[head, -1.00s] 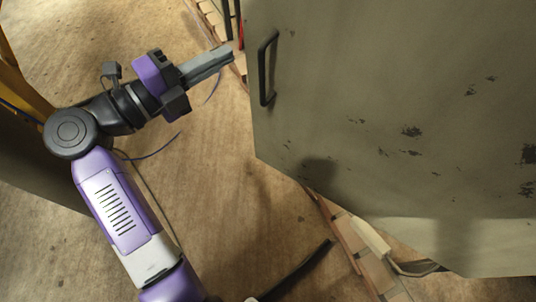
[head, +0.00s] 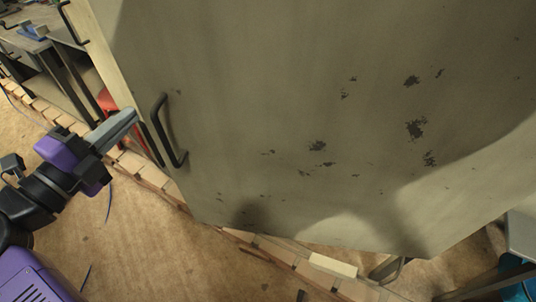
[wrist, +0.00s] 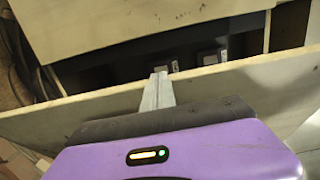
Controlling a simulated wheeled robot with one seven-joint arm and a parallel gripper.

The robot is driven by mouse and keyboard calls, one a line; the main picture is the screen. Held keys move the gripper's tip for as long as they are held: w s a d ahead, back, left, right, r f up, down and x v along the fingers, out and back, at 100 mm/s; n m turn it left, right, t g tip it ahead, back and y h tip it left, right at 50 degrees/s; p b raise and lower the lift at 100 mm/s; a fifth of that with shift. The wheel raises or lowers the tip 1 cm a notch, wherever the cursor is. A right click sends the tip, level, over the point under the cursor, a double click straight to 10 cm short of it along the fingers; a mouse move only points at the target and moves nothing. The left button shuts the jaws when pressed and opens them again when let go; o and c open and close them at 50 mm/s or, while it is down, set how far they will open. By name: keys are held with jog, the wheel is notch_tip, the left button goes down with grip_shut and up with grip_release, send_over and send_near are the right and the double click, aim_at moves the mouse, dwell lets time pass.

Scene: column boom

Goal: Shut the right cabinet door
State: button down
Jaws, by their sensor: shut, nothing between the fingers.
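The right cabinet door (head: 300,120) is a large grey-green panel with dark chipped patches, filling much of the head view. Its black bar handle (head: 168,130) is near the left edge. The door stands ajar: in the wrist view its pale edge (wrist: 90,103) crosses the picture, with a dark gap (wrist: 110,72) beyond it. My gripper (head: 131,115) is shut and empty, left of the handle at the door's free edge. In the wrist view the closed fingers (wrist: 159,84) overlap that edge. I cannot tell whether they touch it.
A second black handle (head: 72,22) is on a pale panel at the upper left. A wooden strip of blocks (head: 160,185) runs along the floor under the door. A grey bench (head: 45,55) stands at the far left. Brown floor (head: 130,240) is open at the lower left.

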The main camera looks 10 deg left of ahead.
jog(key=a+b+x, duration=0.1)
jog(key=b+x, duration=0.1)
jog(key=x, duration=0.6)
jog(key=a+b+x, duration=0.2)
jog(key=b+x, duration=0.1)
jog(key=x, duration=0.6)
jog(key=shift+w, duration=0.5)
jog(key=shift+s, duration=0.1)
jog(key=v, duration=0.7)
jog(key=shift+s, duration=0.3)
